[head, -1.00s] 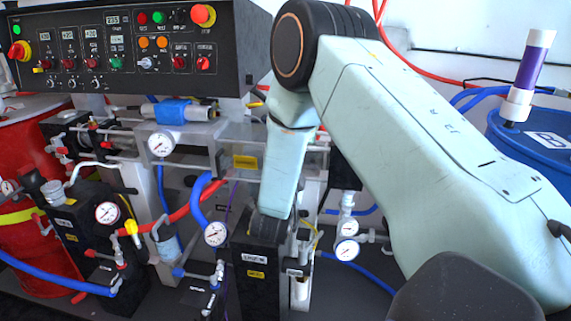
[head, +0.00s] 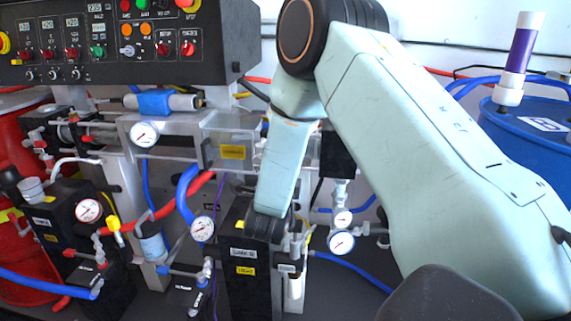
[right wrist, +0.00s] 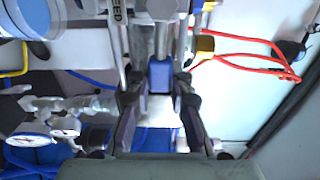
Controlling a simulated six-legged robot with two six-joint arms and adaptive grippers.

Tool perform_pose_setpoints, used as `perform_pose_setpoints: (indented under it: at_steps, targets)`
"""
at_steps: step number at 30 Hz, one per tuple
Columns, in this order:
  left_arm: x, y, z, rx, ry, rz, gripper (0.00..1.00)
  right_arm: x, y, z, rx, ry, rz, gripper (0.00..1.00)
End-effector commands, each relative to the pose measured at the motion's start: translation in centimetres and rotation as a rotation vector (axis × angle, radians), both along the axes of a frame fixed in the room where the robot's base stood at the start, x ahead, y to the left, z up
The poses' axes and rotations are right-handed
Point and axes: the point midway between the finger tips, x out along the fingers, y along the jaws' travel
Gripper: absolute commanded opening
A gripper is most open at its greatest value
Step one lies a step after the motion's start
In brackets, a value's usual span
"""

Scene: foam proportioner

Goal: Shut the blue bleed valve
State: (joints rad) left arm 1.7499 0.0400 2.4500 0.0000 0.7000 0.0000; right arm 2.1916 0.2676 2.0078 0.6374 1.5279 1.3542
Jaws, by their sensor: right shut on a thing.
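The blue bleed valve's handle (right wrist: 160,76) shows in the right wrist view as a small blue block, upright between my fingertips. My right gripper (right wrist: 158,95) is shut on it, one dark finger on each side. A metal fitting stands behind the handle. My left gripper is in neither view.
Several gauges, such as the one beside the unit (head: 202,229), and blue and red hoses crowd the arm. A clear guard box (head: 232,140) stands left of my forearm. A control panel (head: 130,45) is above left, a blue drum (head: 530,140) at right.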

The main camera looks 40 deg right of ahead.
Motion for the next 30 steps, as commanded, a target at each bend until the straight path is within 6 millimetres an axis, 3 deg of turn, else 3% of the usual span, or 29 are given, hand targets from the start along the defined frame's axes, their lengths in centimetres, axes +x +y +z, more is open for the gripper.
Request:
perform_pose_setpoints:
  at_steps: [12, 13, 21, 30]
  targets:
    - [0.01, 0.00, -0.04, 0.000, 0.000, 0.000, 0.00, 0.29, -0.02, 0.40, 0.004, -0.020, 0.003, 0.00]
    - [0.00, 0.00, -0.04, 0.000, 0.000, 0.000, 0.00, 0.29, -0.01, 0.40, 0.004, -0.020, 0.003, 0.20]
    - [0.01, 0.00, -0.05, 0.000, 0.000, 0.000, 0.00, 0.16, 0.01, 0.20, 0.004, -0.012, 0.002, 0.43]
    - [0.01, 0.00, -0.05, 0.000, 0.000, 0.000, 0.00, 0.04, 0.07, 0.09, 0.004, -0.008, 0.001, 0.43]
